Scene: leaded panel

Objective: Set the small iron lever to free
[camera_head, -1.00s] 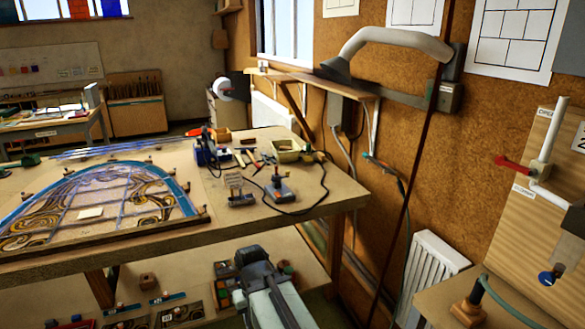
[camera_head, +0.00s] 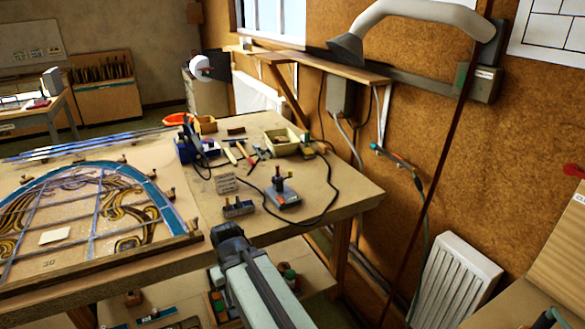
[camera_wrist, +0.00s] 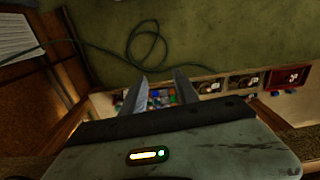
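A small grey box (camera_head: 283,197) with an upright dark lever-like post, reddish at the tip, stands on the workbench (camera_head: 345,196). It may be the iron lever; its setting is too small to read. A lower grey block (camera_head: 238,208) with small knobs stands left of it, before a small card (camera_head: 227,184) with unreadable writing. My arm reaches up from the bottom of the head view, its end in front of the bench's near edge, apart from both. In the wrist view my gripper (camera_wrist: 160,84) has its two fingers apart with nothing held between them.
A leaded panel (camera_head: 96,215) lies on the bench at left. A black cable (camera_head: 325,200) loops right of the grey box. A cream tray (camera_head: 284,143) and tools lie behind. Below is a shelf with coloured pieces (camera_wrist: 160,98). A radiator (camera_head: 455,280) stands at right.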

